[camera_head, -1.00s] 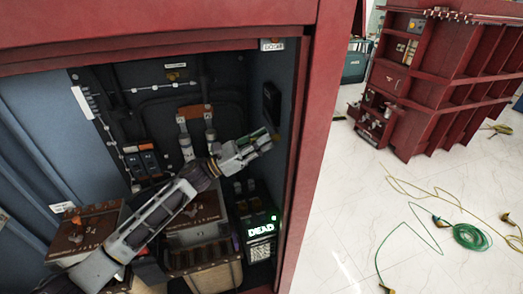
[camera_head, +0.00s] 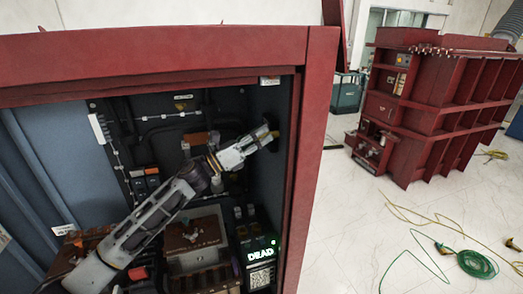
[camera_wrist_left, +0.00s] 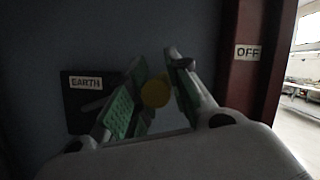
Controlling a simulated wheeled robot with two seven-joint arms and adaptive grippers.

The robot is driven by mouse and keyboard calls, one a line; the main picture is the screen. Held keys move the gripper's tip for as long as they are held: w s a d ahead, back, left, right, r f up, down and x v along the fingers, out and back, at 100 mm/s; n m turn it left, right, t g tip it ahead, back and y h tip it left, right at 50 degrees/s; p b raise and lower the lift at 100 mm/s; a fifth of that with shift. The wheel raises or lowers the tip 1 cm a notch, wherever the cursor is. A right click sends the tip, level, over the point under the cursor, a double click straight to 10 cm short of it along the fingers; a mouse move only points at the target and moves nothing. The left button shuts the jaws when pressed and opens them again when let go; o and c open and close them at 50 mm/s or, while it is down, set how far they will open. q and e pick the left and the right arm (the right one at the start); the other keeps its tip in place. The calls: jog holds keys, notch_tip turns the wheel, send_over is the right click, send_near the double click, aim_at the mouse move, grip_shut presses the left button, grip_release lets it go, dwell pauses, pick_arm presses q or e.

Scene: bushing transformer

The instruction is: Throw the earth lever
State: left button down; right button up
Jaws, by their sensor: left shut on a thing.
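The earth lever shows as a round yellow knob (camera_wrist_left: 155,93) between the green finger pads in the left wrist view. Its dark plate with the EARTH label (camera_wrist_left: 86,83) is on the wall just left of the fingers. In the head view my left gripper (camera_head: 268,136) reaches across the red cabinet to its right inner wall. It is shut on the yellow knob, of which a bit (camera_head: 275,133) shows at the fingertips. The lever's shaft is mostly hidden, so I cannot tell its angle. My right gripper is in neither view.
The red cabinet frame (camera_head: 312,130) stands close right of my gripper, with an OFF label (camera_wrist_left: 248,52). A lit DEAD display (camera_head: 260,254) is below my arm. Outside, cables (camera_head: 475,264) lie on the pale floor near another red unit (camera_head: 425,110).

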pick_arm(q)
jog(key=shift+w+a+r+b, duration=0.1)
jog(key=shift+w+r, duration=0.25)
jog(key=shift+r, duration=0.25)
jog(key=shift+w+a+r+b, duration=0.15)
jog(key=shift+w+r, duration=0.15)
jog(key=shift+r, duration=0.3)
jog(key=shift+w+a+r+b, duration=0.1)
jog(key=shift+w+r, duration=0.25)
jog(key=shift+r, duration=0.25)
jog(key=c, duration=1.3)
grip_release()
jog(key=shift+f, duration=0.1)
jog(key=shift+v, duration=6)
